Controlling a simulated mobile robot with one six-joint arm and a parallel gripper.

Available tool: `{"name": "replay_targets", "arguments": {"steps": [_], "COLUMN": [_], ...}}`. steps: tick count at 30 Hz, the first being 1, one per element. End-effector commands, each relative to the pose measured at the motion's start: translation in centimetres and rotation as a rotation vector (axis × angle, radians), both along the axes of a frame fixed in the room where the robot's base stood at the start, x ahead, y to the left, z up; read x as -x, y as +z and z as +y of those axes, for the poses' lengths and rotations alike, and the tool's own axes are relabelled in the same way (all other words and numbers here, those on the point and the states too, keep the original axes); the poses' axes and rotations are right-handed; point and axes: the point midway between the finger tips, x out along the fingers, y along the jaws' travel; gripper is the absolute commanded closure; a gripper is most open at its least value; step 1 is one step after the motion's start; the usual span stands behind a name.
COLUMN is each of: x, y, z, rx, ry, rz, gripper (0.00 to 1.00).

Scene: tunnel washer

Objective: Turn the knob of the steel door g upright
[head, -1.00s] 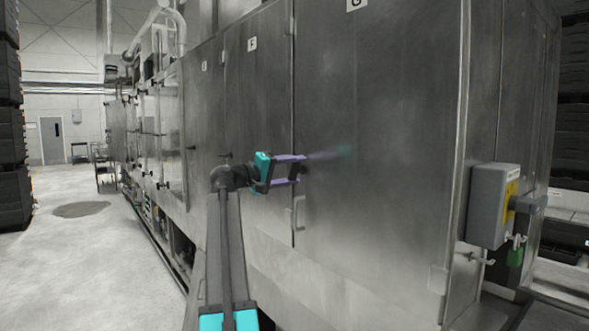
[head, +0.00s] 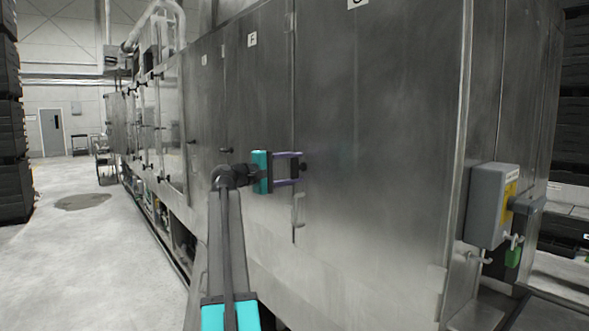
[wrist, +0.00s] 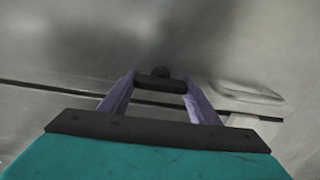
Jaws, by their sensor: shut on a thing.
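The steel door G (head: 385,150) is a tall grey panel whose letter label is cut by the top edge of the head view. Its dark knob (head: 303,167) sits by the door's left edge. My gripper (head: 298,168) has a teal body and purple fingers, one above the other, and is shut on the knob. In the wrist view the knob's black bar (wrist: 160,86) spans between both fingertips and touches them. In the head view the bar looks about upright, though the fingers partly hide it.
A bent steel handle (head: 298,210) is just below my gripper. Door F (head: 255,110) is to the left with its own dark knob (head: 226,150). A grey switch box (head: 488,205) stands out at the right. The floor at left (head: 90,260) is clear.

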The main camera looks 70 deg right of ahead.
Motion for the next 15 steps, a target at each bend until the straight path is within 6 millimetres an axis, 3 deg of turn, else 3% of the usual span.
{"name": "replay_targets", "arguments": {"steps": [3, 4, 7, 15], "x": [0.24, 0.24, 0.19, 0.08], "y": [-0.22, -0.22, -0.19, -0.09], "z": [0.04, 0.04, 0.03, 0.00], "rx": [-0.004, -0.004, -0.003, -0.001], "ry": [-0.006, -0.006, -0.005, -0.002], "rz": [0.001, 0.001, 0.001, 0.000], "gripper": [0.66, 0.42, 0.25, 0.25]}}
